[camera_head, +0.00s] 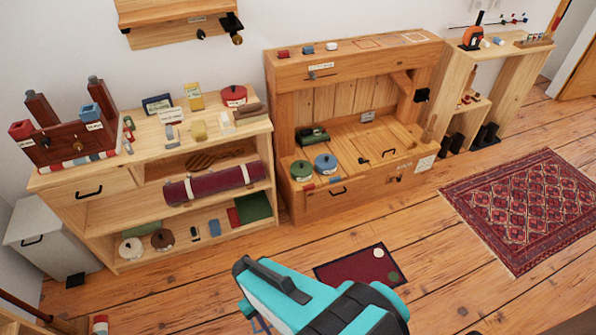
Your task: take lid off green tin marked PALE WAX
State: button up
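A round green tin with a dark knob on its lid (301,170) sits at the left front of the middle wooden bench (290,205). Its lid appears to be on. No PALE WAX lettering can be read at this size. A similar blue tin (326,162) stands close to its right. My teal and black arm reaches in from the bottom edge, over the floor in front of the bench and apart from the tins. No gripper fingers can be made out.
A dark green object (313,136) lies behind the tins. A red lidded tin (233,95) stands on the left shelf unit (150,130), which holds a maroon roll (213,183). A dark red mat (360,268) lies on the floor; a patterned rug (525,205) lies right.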

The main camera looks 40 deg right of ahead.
aim_at(300, 169)
jog(key=z, duration=0.05)
jog(key=i, duration=1)
jog(key=u, duration=0.05)
